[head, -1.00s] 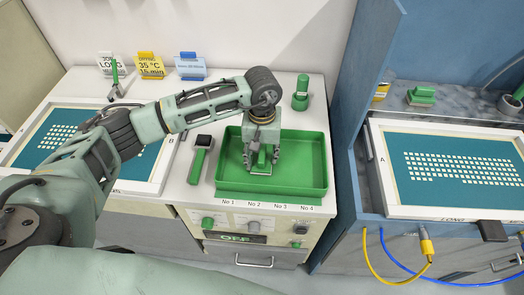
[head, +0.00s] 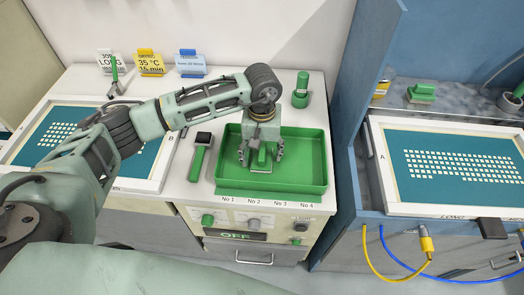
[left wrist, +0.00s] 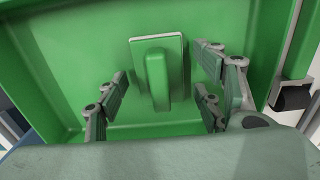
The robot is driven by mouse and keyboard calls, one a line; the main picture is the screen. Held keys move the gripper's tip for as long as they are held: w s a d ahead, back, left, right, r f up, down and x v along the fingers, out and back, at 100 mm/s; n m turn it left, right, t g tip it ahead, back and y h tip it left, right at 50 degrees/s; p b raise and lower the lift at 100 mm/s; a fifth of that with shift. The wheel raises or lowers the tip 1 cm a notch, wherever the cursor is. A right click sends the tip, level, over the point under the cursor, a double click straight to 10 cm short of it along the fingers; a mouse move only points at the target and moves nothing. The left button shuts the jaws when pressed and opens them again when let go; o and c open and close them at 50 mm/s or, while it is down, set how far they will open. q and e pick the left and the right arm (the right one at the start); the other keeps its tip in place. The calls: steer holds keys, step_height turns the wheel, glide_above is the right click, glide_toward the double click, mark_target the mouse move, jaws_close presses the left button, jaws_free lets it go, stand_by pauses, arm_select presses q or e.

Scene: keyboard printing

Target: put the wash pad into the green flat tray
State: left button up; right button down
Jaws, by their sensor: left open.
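The wash pad (head: 262,158), a green block with an upright green handle, lies inside the green flat tray (head: 311,184). In the left wrist view the wash pad (left wrist: 157,78) shows a thin pale edge and rests on the floor of the tray (left wrist: 70,60). My left gripper (head: 261,154) is open just above the pad, its fingers spread on both sides of the handle. In the left wrist view the fingers of the left gripper (left wrist: 164,72) are apart from the handle. My right gripper is not in view.
A black-topped green-handled tool (head: 199,160) lies left of the tray, and a green bottle-like object (head: 301,91) stands behind it. A framed teal screen (head: 155,166) is at the left. Another framed screen (head: 455,165) and a green block (head: 422,93) are at the right.

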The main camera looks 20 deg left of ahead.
mark_target(262, 151)
arm_select(q)
step_height(262, 151, up, 12)
steer(key=b, duration=0.4)
steer(key=shift+s+f, duration=0.1)
stand_by(0.3)
